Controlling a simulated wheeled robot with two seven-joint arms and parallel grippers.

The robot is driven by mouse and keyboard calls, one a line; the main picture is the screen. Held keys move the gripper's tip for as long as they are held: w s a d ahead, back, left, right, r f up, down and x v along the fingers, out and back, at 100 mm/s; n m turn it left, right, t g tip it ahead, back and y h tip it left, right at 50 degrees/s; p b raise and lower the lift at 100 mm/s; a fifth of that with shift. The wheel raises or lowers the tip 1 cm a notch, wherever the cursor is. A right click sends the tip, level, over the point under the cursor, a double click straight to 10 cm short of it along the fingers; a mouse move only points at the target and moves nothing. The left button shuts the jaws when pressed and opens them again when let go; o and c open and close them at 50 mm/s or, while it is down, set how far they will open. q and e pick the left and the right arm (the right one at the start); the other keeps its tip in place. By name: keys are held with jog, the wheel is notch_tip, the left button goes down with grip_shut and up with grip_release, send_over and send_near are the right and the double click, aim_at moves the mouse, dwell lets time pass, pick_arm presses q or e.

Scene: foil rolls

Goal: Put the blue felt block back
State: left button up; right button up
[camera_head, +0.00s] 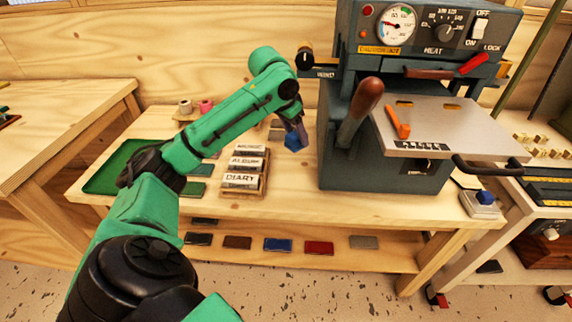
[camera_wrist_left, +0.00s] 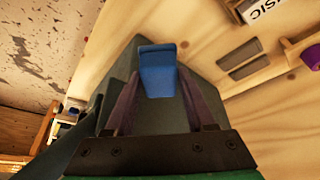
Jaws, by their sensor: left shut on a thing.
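My left gripper (camera_head: 297,128) is shut on a blue block (camera_head: 293,143) and holds it over the table, just left of the dark grey press (camera_head: 345,160). In the left wrist view the blue block (camera_wrist_left: 157,72) sits between the two dark fingers of the gripper (camera_wrist_left: 158,95), with a dark grey body behind it. A second small blue piece (camera_head: 485,197) sits on a pale pad (camera_head: 478,209) at the table's right front corner. I cannot tell whether either is felt. My right gripper is not in view.
A wooden rack of labelled plates (camera_head: 245,172) stands left of the press. A green tray (camera_head: 108,172) lies at the table's left end. The press's handle (camera_head: 362,108) sticks out near my gripper. Coloured slabs lie on the lower shelf (camera_head: 345,255). The table front is clear.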

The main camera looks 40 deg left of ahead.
pick_arm(q)
jog(key=shift+a+r+b, duration=0.3)
jog(key=shift+a+r, duration=0.4)
jog(key=shift+a, duration=0.15)
notch_tip(320, 180, down, 20)
jog(key=shift+r+b, duration=0.15)
jog(key=shift+b, duration=0.9)
jog(key=o, duration=1.3)
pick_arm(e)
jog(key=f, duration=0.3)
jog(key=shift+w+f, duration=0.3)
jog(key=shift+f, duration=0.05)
pick_arm(q)
jog(key=shift+r, duration=0.1)
jog(key=v, duration=1.2)
jog(key=shift+w, duration=0.1)
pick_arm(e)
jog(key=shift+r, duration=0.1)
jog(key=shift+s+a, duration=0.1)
